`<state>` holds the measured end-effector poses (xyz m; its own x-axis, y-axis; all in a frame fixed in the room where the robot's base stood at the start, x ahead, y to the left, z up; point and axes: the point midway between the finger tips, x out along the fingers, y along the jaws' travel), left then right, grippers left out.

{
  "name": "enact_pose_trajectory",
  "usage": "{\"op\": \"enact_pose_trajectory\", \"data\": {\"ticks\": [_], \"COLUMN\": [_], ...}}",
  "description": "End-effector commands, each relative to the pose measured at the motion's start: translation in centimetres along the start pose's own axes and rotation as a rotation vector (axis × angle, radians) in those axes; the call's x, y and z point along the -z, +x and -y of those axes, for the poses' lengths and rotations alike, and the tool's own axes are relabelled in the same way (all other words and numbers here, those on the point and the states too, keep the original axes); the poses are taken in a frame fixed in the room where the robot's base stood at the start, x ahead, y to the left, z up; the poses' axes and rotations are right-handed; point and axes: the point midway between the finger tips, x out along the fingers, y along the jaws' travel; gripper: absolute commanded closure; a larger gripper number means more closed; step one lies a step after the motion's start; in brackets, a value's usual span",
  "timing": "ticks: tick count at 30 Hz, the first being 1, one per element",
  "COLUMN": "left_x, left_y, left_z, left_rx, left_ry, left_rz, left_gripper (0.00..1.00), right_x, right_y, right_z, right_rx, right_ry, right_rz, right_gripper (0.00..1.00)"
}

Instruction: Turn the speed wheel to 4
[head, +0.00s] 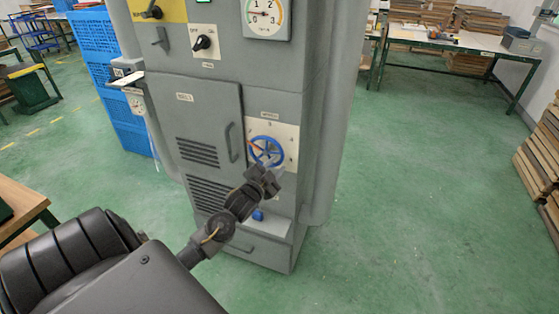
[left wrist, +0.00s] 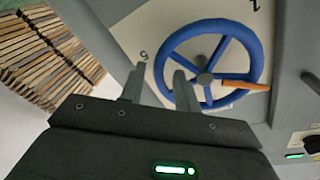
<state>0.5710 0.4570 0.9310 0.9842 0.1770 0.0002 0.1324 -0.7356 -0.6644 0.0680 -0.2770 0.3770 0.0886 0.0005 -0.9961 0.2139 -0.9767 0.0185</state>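The blue speed wheel (head: 267,151) is on a pale plate (head: 287,130) low on the grey cabinet's front. Its orange pointer (head: 254,146) points up-left in the head view; in the left wrist view the pointer (left wrist: 246,85) points right. My left gripper (head: 271,173) is just below and in front of the wheel. Its fingers (left wrist: 159,75) are apart, with the wheel's rim (left wrist: 252,45) passing between them in that view. Contact cannot be told. My right gripper is not in view.
The grey cabinet (head: 208,120) also carries a gauge (head: 265,18), a black rotary switch (head: 203,43), a door handle (head: 231,142) and a blue knob (head: 257,215) below the wheel. Blue crates (head: 95,40) stand behind left. Stacked boards (head: 540,150) are at far right. Green floor is clear at right.

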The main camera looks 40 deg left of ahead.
Motion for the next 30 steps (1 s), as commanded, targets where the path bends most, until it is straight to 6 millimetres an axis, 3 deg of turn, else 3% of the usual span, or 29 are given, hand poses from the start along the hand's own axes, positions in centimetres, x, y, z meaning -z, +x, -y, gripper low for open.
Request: {"op": "enact_pose_trajectory", "data": {"ticks": [6, 17, 24, 30], "left_x": [0.0, 0.0, 0.0, 0.0], "left_y": [2.4, 2.9, 2.9, 2.9], "left_z": [0.0, 0.0, -0.1, -0.1], "left_rx": [0.000, -0.001, -0.001, -0.003], "left_ry": [0.000, 0.000, 0.000, 0.005], "left_rz": [0.001, 0.000, 0.000, 0.001], "left_gripper": [0.68, 0.68, 0.98, 1.00], "right_x": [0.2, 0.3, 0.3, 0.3], "right_y": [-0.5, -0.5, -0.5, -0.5], "right_z": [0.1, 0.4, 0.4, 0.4], "right_rx": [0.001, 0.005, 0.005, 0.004], "right_ry": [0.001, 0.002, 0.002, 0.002], "right_rz": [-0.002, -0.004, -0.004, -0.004], "right_gripper": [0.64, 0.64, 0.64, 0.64]}}
